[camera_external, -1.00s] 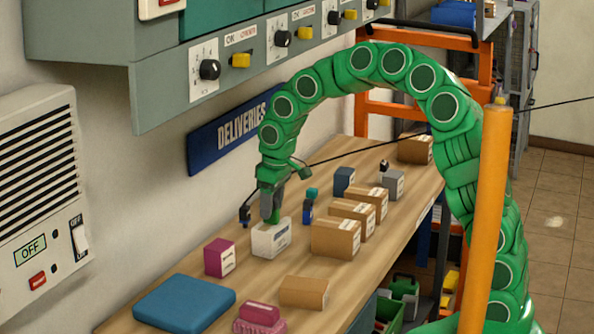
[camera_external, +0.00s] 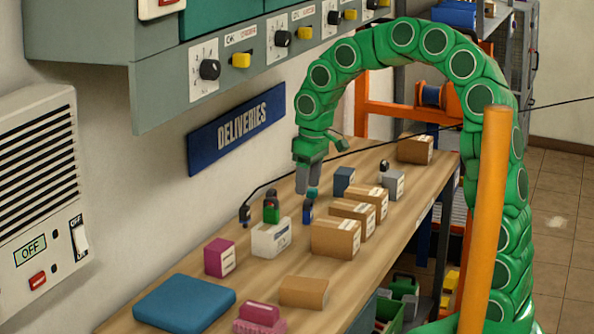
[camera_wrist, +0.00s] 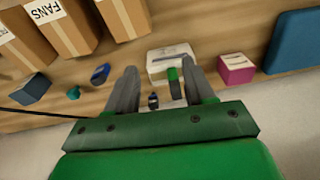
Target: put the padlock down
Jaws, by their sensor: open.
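A small green item with dark parts (camera_external: 271,208), which looks like the padlock, stands upright at the back edge of the white box (camera_external: 270,241). I cannot tell whether it rests on the box or just behind it. My gripper (camera_external: 307,190) is open and empty, above the table and to the right of the green item, apart from it. In the wrist view the green item (camera_wrist: 173,75) shows between the spread fingers of my gripper (camera_wrist: 160,67), near the white box (camera_wrist: 170,57).
Brown cartons (camera_external: 335,239), a blue item (camera_external: 308,211) and a dark blue box (camera_external: 344,181) stand to the right on the wooden table. A magenta box (camera_external: 218,257) and blue case (camera_external: 184,304) lie left. The DELIVERIES sign (camera_external: 236,130) and grey panel are close behind.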

